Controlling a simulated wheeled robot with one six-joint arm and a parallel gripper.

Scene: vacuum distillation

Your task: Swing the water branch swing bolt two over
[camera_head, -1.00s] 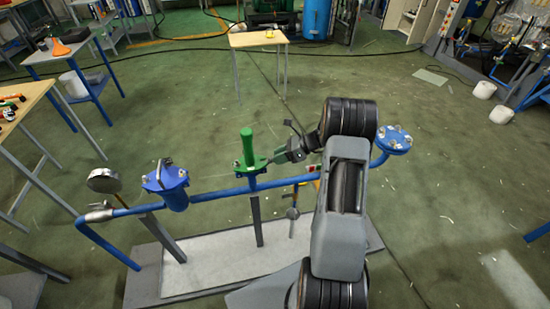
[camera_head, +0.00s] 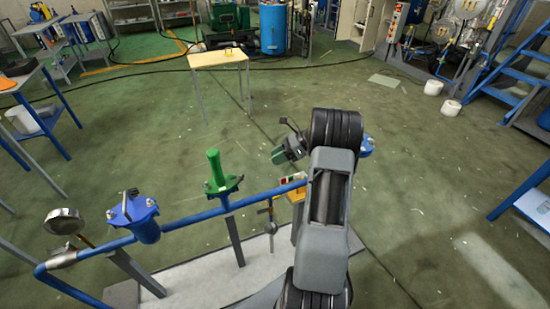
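A blue pipe branch (camera_head: 187,221) crosses the lower left. It carries a blue lidded vessel (camera_head: 146,230) with small metal fittings on its lid, and a green upright part (camera_head: 216,172) on a green flange. A blue flanged end (camera_head: 366,146) shows just right of my arm, mostly hidden behind it. I cannot tell which small fitting is swing bolt two. My gripper (camera_head: 280,155) is in the air right of the green part, apart from it and from the pipe. Its fingers are too small and dark to tell whether they are open; no held object shows.
A round gauge (camera_head: 65,222) stands at the pipe's left end. A yellow-topped table (camera_head: 217,60) is beyond, with open green floor (camera_head: 330,85) between. Blue stairs and equipment (camera_head: 505,80) stand at the right, and a blue-framed bench (camera_head: 40,100) at the left.

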